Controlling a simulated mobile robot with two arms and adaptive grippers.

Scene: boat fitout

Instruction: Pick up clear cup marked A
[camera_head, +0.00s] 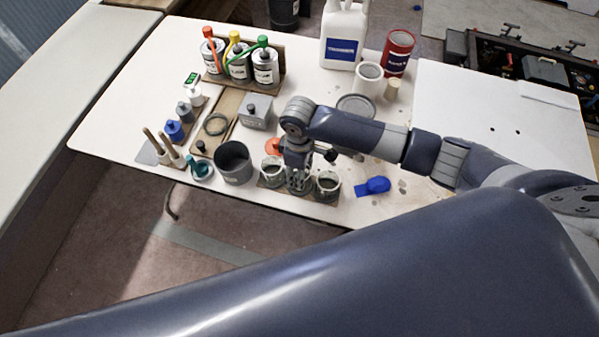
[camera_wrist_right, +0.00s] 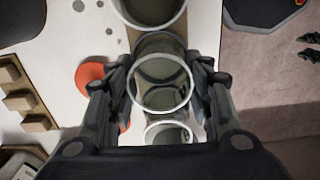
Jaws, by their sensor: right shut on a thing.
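A row of clear cups stands in a brown holder at the table's front edge in the head view. My right gripper (camera_head: 298,172) points down and is shut on the middle clear cup (camera_head: 299,185). In the right wrist view my right gripper (camera_wrist_right: 162,82) has a finger on each side of this cup's rim (camera_wrist_right: 161,112). One clear cup (camera_head: 271,172) is left of it and another clear cup (camera_head: 328,187) is right of it. I cannot read any letter on the cups, nor tell whether the held cup is lifted. My left gripper is out of view.
A dark grey bucket (camera_head: 233,163) stands left of the cups, and a blue object (camera_head: 374,186) lies to their right. An orange disc (camera_wrist_right: 90,77) is close to the fingers. Bottles with coloured pumps (camera_head: 239,62) stand at the back.

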